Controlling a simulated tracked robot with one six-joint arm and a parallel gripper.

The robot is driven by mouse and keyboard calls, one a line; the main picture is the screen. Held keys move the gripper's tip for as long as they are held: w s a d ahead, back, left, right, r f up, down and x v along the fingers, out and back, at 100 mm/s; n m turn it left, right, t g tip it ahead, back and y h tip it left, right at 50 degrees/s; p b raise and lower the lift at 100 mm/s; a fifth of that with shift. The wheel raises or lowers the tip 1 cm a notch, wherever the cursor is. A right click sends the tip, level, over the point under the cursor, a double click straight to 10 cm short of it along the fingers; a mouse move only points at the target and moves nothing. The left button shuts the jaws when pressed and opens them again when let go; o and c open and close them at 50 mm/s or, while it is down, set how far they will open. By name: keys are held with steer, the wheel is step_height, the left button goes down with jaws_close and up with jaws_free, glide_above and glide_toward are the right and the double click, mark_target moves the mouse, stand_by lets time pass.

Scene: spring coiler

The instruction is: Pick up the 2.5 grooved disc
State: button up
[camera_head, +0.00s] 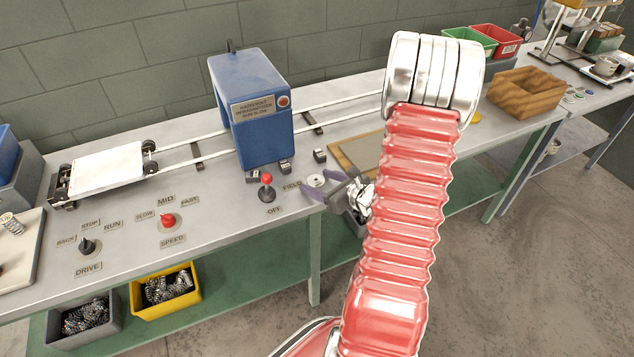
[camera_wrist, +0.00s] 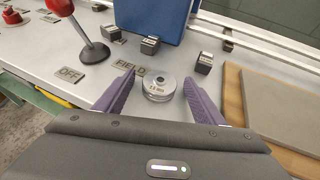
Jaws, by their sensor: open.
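The grooved disc (camera_wrist: 159,88) is a small silver disc with a dark marking on its top that I cannot read for certain. In the wrist view it sits on the grey bench beside the FIELD label, between the two purple fingers of my gripper (camera_wrist: 160,92). The fingers are spread apart, with a gap to the disc on both sides. In the head view the disc (camera_head: 315,180) lies on the bench near its front edge, and my gripper (camera_head: 322,191) is low beside it. My arm hides part of the bench to the right.
A red-knobbed lever (camera_head: 267,187) stands left of the disc, near the OFF label. Small dark blocks (camera_head: 320,156) stand behind it, below the blue housing (camera_head: 250,110) over the rails. A tan-edged grey board (camera_head: 358,152) lies to the right.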

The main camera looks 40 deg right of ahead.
mark_target(320, 182)
steer(key=shift+c, duration=0.2)
stand_by(0.3)
steer(key=c, duration=1.3)
steer(key=shift+r, duration=0.2)
steer(key=shift+r, duration=4.9)
